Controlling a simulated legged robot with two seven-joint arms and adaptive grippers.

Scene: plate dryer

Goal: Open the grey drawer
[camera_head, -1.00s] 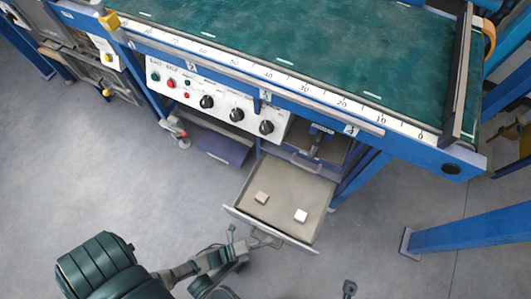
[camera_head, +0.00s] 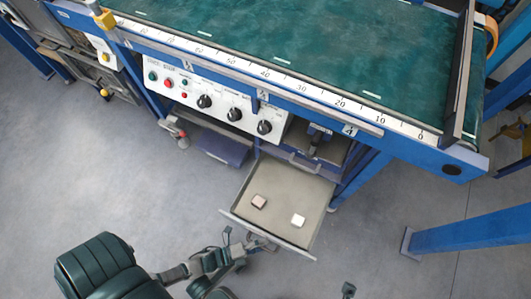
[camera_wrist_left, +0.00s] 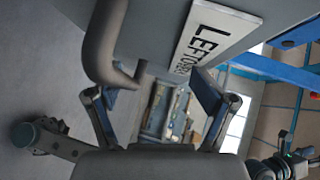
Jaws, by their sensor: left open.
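My left gripper (camera_head: 245,241) is at the drawer's front edge, on the side away from the bench. In the left wrist view its fingers (camera_wrist_left: 158,108) are spread. A curved grey handle (camera_wrist_left: 103,45) on the labelled drawer front (camera_wrist_left: 215,35) reaches close to the left finger; I cannot tell whether they touch. A dark tip (camera_head: 347,289) at the bottom edge seems to be my right gripper, mostly out of frame.
A white panel with knobs (camera_head: 220,105) hangs under the green-topped bench (camera_head: 300,45). A second handle (camera_head: 303,162) shows behind the drawer. A blue leg (camera_head: 470,228) stands at right. The floor (camera_head: 120,170) left of the drawer is clear.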

